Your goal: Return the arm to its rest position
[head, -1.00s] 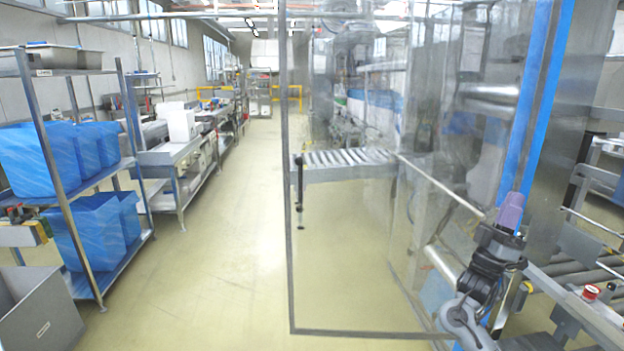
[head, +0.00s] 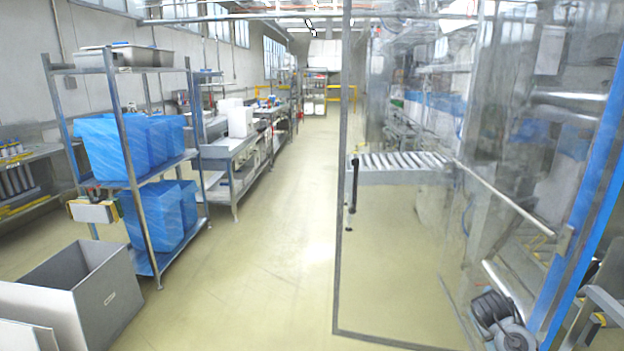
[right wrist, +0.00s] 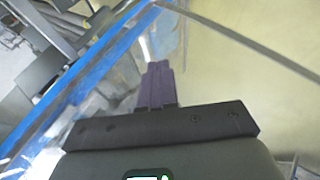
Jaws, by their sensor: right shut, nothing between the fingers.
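My right gripper (right wrist: 158,84) shows in the right wrist view with its purple fingers pressed together and nothing between them. Beyond it in that view are a blue-edged frame and a pale floor. In the head view only a dark and grey part of my right arm shows at the bottom right corner, in front of the clear panel; its gripper does not show there. My left gripper is in neither view.
A clear panel with a grey frame (head: 338,200) and a blue post (head: 592,200) stand on the right. A shelf rack (head: 126,150) with blue-lined boxes (head: 106,144) and an open grey bin (head: 110,298) are on the left. The floor aisle (head: 265,250) between is clear.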

